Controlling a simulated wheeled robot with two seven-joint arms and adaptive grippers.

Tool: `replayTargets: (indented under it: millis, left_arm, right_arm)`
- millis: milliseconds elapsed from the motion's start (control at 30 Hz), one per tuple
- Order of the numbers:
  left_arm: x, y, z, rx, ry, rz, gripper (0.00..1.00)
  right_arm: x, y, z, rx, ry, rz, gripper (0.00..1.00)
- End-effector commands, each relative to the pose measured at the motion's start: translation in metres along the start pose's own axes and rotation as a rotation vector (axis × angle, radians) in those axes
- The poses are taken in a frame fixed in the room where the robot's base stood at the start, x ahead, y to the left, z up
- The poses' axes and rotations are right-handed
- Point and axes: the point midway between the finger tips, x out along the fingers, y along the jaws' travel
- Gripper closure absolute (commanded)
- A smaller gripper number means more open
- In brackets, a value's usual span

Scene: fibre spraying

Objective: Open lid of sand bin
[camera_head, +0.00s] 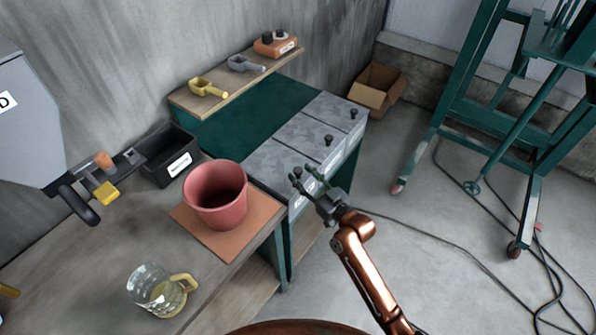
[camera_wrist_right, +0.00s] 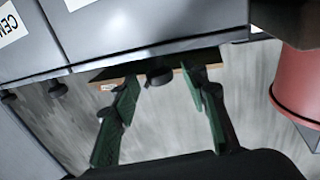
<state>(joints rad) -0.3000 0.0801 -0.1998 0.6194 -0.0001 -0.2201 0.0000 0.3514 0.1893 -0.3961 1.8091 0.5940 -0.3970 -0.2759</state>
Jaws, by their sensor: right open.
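A row of three grey metal bins with flat lids stands beyond the workbench, each lid with a black knob. All three lids look closed. The nearest lid (camera_head: 272,163) is beside my right gripper (camera_head: 307,178). Its knob (camera_head: 297,172) is partly covered by the fingers. In the right wrist view my right gripper (camera_wrist_right: 165,110) is open, with a black knob (camera_wrist_right: 158,76) between and beyond its green fingers. I cannot tell whether they touch. The nearest bin's label is partly hidden and unreadable; another bin shows "CEM" in the wrist view (camera_wrist_right: 10,22). My left gripper is not in view.
A red pot (camera_head: 215,195) stands on a brown board left of the bins. A glass jug (camera_head: 158,290) and black box (camera_head: 170,157) share the workbench. A shelf (camera_head: 245,78) with scoops is behind.

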Motion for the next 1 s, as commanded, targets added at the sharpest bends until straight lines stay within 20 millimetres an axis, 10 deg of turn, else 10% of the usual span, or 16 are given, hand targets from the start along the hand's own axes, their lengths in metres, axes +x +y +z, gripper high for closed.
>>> replayTargets:
  millis: [533, 1000]
  left_arm:
    - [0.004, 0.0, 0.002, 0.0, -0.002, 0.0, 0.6]
    - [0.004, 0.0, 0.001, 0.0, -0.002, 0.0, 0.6]
  right_arm:
    - [0.027, 0.001, 0.0, 0.0, -0.001, 0.001, 0.59]
    - [0.027, 0.001, 0.001, 0.0, -0.001, 0.002, 0.91]
